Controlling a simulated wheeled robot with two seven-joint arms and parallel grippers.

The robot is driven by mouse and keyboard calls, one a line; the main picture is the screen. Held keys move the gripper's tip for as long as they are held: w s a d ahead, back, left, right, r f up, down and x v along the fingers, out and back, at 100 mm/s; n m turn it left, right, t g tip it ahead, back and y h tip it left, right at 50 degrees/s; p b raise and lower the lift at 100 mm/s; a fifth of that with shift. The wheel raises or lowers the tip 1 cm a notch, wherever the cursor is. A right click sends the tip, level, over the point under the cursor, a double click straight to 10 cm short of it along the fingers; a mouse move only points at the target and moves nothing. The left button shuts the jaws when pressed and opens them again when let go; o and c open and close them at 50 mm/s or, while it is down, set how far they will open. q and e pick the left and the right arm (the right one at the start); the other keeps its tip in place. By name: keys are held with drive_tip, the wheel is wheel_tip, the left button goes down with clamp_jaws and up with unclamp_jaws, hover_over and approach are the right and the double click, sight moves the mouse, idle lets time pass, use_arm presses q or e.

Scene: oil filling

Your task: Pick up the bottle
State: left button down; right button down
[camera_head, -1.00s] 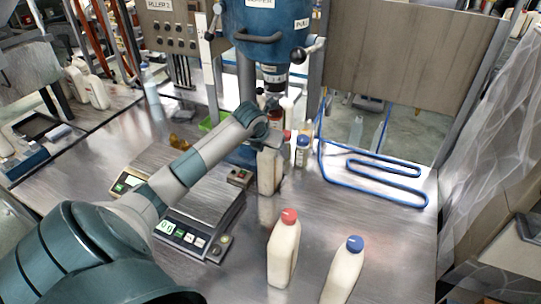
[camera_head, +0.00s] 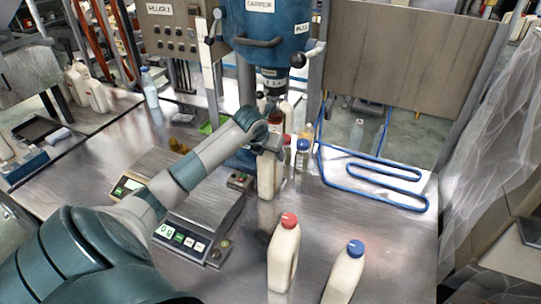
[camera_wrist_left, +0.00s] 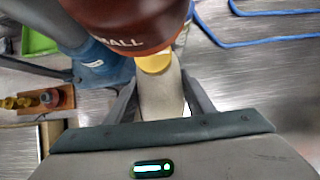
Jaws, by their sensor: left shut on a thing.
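My left gripper (camera_head: 269,148) reaches in from the left and is shut on a cream bottle (camera_head: 266,178) below the blue filler. The bottle is upright, and my gripper hides its upper part. I cannot tell whether its base touches the table. In the left wrist view, my left gripper (camera_wrist_left: 164,108) has its fingers on both sides of the pale bottle (camera_wrist_left: 161,98), with a yellow cap (camera_wrist_left: 155,63) at its top. A dark red round part with lettering (camera_wrist_left: 125,20) overlaps the view close above. My right gripper is not in view.
A red-capped bottle (camera_head: 284,255) and a blue-capped bottle (camera_head: 343,275) stand at the front. A scale (camera_head: 205,205) lies under my left arm. The blue filler (camera_head: 262,35) rises behind. A blue bent tube rack (camera_head: 375,188) stands at right. Bare table lies between.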

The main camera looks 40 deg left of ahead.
use_arm(q)
drive_tip(key=shift+w+r, duration=0.1)
drive_tip(key=shift+r, duration=0.1)
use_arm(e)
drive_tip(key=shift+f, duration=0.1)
